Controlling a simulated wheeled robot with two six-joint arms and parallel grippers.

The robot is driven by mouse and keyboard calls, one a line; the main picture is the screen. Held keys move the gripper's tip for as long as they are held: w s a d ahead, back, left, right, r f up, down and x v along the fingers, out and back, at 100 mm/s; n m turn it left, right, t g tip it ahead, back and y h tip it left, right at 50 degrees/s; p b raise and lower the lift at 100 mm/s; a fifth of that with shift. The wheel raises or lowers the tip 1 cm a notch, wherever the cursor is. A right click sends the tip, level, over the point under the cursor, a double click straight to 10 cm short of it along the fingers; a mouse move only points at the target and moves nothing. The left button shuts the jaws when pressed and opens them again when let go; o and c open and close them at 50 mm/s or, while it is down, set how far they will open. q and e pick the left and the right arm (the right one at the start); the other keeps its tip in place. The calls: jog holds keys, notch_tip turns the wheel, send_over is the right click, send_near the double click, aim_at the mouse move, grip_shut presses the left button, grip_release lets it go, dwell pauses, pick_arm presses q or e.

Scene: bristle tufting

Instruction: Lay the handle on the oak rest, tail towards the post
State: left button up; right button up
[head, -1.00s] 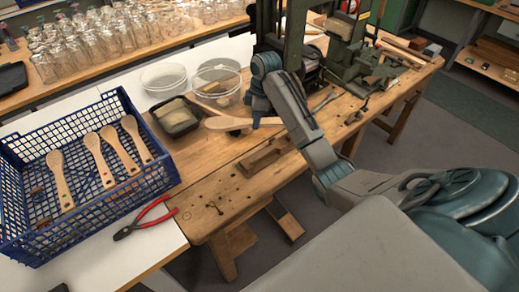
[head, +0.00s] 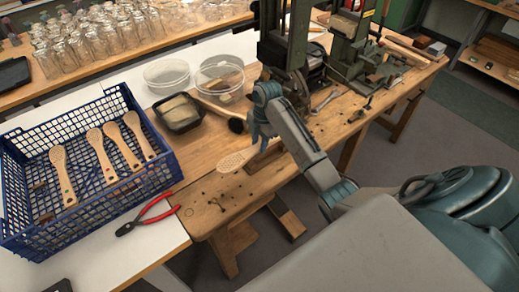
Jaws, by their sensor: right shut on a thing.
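The handle (head: 234,162), a pale wooden brush back with small holes in its broad head, is in my right gripper (head: 262,140). Its broad head points to the lower left, and its tail runs back under the gripper, largely hidden. The oak rest (head: 266,158), a low brown wooden piece on the bench, lies beneath and beside the handle, partly covered by it and the gripper. I cannot tell whether the handle touches the rest. The dark green machine column (head: 284,42) stands behind the gripper; I cannot make out a separate post. My left gripper is not in view.
A blue crate (head: 88,205) with several wooden handles stands at the left. Red pliers (head: 150,214) lie near the bench corner. A black tray (head: 178,112), clear round dishes (head: 219,73) and a dark-headed tool (head: 236,125) lie behind the handle. The front bench corner is mostly clear.

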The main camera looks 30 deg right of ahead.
notch_tip(320, 180, down, 2)
jog(key=shift+s+f, duration=0.1)
jog(key=shift+f, duration=0.35)
jog(key=shift+f, duration=0.15)
jog(key=o, duration=1)
jog(key=r, duration=0.4)
jog(key=d+r+b, duration=0.1)
jog(key=r, duration=0.2)
jog(key=shift+r, duration=0.1)
jog(key=r+p, duration=0.3)
jog(key=r, duration=0.1)
jog(key=shift+d+p, duration=0.25)
jog(key=shift+p, duration=0.05)
jog(key=shift+d+r+p, duration=0.1)
jog(key=shift+r+p, duration=0.45)
jog(key=shift+f, duration=0.1)
